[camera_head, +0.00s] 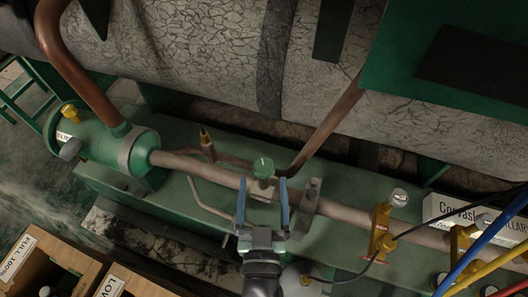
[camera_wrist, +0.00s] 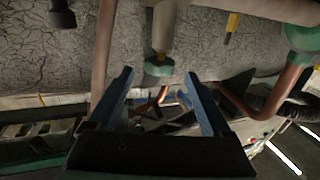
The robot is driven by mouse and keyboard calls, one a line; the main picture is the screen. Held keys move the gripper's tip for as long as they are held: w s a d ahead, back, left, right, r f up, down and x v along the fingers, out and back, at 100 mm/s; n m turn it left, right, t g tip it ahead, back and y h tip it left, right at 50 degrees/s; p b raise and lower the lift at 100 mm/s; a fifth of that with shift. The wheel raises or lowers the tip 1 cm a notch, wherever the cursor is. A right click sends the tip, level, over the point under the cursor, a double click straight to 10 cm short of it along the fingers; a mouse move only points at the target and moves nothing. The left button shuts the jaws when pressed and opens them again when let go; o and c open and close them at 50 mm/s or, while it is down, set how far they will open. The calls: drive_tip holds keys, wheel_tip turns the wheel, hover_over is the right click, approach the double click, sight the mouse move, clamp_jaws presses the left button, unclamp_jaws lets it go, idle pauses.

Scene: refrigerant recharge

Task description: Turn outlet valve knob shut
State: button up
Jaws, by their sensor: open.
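A small green valve knob (camera_head: 263,167) stands on the copper pipe (camera_head: 220,173); I see no label on it that says outlet. My gripper (camera_head: 262,183) is open, its two blue fingers apart on the left and right of the knob's line. The knob sits at or just beyond the fingertips, and I cannot tell whether they touch it. In the wrist view the green knob (camera_wrist: 157,72) shows between the tips of my gripper (camera_wrist: 158,77), with nothing clamped.
A green cylinder housing (camera_head: 97,150) is at the pipe's left end. Brass valves (camera_head: 381,232) and blue, yellow and red hoses (camera_head: 490,240) are on the right. A large cracked-surface tank (camera_head: 210,50) lies behind. Wooden boxes (camera_head: 75,262) stand at lower left.

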sight(264, 159)
drive_tip(key=w+b, duration=0.1)
drive_tip(key=w, duration=0.7)
drive_tip(key=shift+w, duration=0.3)
clamp_jaws()
